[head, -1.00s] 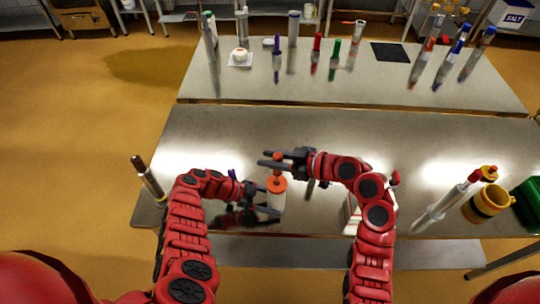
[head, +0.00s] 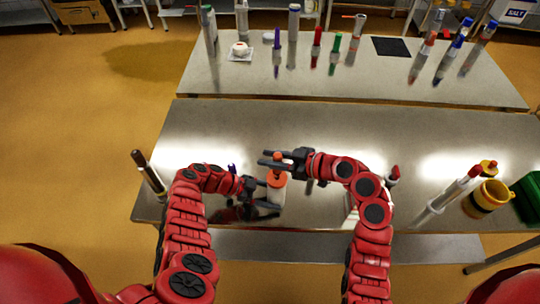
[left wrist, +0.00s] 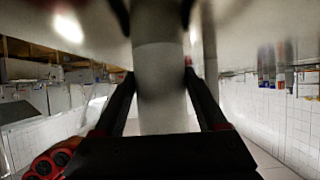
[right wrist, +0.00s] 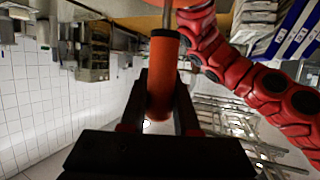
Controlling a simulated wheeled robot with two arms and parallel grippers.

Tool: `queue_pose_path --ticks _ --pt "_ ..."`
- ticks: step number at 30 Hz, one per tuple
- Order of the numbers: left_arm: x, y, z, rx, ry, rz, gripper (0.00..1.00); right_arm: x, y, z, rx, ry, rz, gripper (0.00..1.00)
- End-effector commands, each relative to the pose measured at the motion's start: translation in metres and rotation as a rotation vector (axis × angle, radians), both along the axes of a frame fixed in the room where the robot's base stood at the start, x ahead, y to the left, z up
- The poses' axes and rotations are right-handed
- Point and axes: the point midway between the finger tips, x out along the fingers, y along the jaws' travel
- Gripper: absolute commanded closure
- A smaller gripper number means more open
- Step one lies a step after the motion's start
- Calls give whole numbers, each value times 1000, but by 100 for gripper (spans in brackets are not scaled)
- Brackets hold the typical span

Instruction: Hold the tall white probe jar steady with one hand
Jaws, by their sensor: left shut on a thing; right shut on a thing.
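The tall white probe jar (head: 277,196) has an orange top and stands near the front middle of the near table. My left gripper (head: 262,196) is shut around its body from the left; in the left wrist view the pale jar (left wrist: 162,85) fills the space between the fingers. My right gripper (head: 277,159) is above the jar, shut on an orange probe handle (right wrist: 162,75). A thin rod shows at the handle's end in the right wrist view. Whether the rod's tip is inside the jar cannot be told.
A dark-capped probe (head: 148,172) stands at the near table's left edge. Several coloured probes and a black mat (head: 390,46) are on the far table.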

Motion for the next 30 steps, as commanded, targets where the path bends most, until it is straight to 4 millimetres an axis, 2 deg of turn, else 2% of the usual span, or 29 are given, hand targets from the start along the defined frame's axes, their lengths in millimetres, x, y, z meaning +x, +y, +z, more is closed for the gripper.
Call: queue_pose_path --ticks 30 --pt "0 0 0 0 0 0 57 0 0 -26 1 2 -1 100"
